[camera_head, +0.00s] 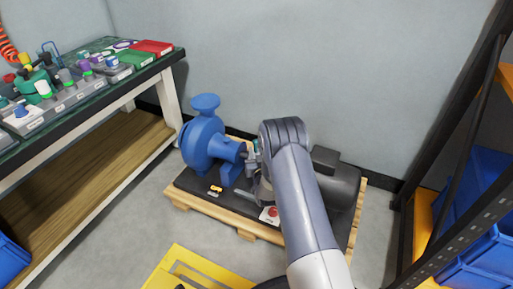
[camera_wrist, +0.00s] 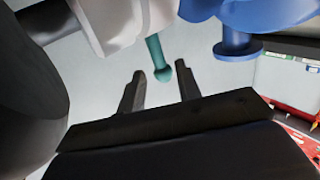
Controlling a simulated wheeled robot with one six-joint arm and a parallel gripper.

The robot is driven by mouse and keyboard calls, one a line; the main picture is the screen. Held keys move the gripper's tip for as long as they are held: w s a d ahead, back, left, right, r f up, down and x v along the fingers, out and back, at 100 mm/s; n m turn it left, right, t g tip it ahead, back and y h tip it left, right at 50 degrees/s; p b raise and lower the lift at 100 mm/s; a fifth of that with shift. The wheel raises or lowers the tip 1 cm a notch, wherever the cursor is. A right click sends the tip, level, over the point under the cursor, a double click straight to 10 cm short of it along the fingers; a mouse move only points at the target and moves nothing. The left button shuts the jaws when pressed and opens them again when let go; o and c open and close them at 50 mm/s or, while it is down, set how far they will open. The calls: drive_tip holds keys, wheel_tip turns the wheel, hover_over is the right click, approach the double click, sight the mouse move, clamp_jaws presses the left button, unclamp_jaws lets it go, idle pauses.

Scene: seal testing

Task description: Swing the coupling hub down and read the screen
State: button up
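A blue pump (camera_head: 203,143) stands on a dark base (camera_head: 232,205) at the middle of the head view; its blue body also fills the upper right of the wrist view (camera_wrist: 255,14). A pale grey part (camera_wrist: 120,18), perhaps the coupling hub, is at the top of the wrist view. A teal rod with a rounded end (camera_wrist: 157,58) extends from beside it. My gripper (camera_wrist: 160,69) is open, with the rod's end seen between its fingertips; I cannot tell whether they touch. In the head view my arm hides much of the coupling. I cannot make out a readable screen.
A workbench (camera_head: 95,104) with several fittings stands at the left. A black motor-like body (camera_head: 338,180) is right of my arm. A red button on a white plate (camera_head: 270,212) is at the base's front. A rack with blue bins (camera_head: 490,215) stands right.

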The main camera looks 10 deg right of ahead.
sight(256, 146)
drive_tip(key=shift+w+b, duration=0.55)
drive_tip(key=shift+w, duration=1.7)
clamp_jaws()
